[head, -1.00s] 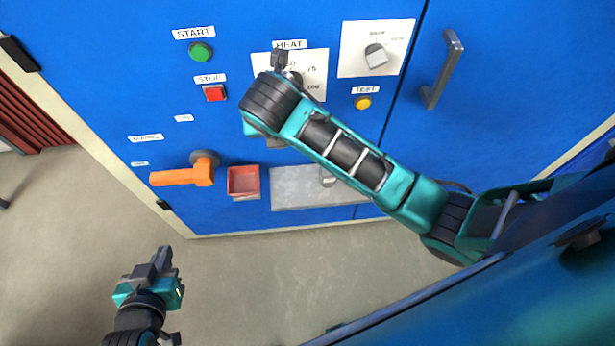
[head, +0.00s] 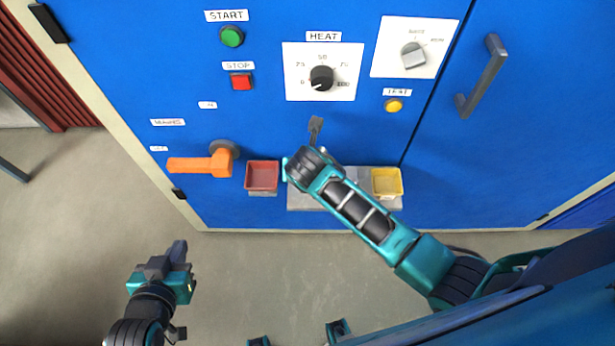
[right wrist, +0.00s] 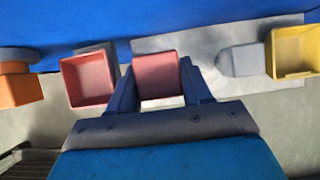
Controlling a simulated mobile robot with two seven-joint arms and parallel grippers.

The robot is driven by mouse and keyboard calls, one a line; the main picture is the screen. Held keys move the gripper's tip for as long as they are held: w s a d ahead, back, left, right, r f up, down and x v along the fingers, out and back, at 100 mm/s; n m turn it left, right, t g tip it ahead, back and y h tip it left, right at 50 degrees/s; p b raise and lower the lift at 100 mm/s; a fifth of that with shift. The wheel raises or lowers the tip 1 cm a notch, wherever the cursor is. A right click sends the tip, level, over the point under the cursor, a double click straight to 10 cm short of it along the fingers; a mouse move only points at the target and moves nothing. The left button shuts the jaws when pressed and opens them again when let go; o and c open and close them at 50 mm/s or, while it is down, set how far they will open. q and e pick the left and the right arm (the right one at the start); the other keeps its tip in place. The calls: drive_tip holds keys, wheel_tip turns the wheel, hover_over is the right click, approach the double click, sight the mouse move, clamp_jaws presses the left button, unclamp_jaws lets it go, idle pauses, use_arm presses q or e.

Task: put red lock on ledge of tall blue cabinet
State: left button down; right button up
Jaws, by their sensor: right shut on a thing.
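The tall blue cabinet (head: 270,120) has a grey ledge (head: 300,202) low on its front. In the right wrist view, my right gripper (right wrist: 158,82) is shut on a squarish red thing (right wrist: 157,73), which I take as the red lock. It shows in front of the grey ledge (right wrist: 195,42); I cannot tell whether it touches it. In the head view my right wrist hides the held thing. My left gripper (head: 172,262) is over the floor at lower left, away from the cabinet; its jaw gap is not clear.
A red bin (head: 262,176) and an orange handle (head: 200,165) are left of the ledge. A yellow bin (head: 386,182) is at the ledge's right end. A grey block-like thing (right wrist: 240,60) stands between it and my gripper. The HEAT dial (head: 321,78) is above.

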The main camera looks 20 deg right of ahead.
wheel_tip(320, 180, down, 3)
drive_tip(key=shift+f+b, duration=0.1)
drive_tip(key=shift+b, duration=0.3)
drive_tip(key=o, duration=1.1)
drive_tip(key=p+v, duration=0.4)
drive_tip(key=v, duration=0.8)
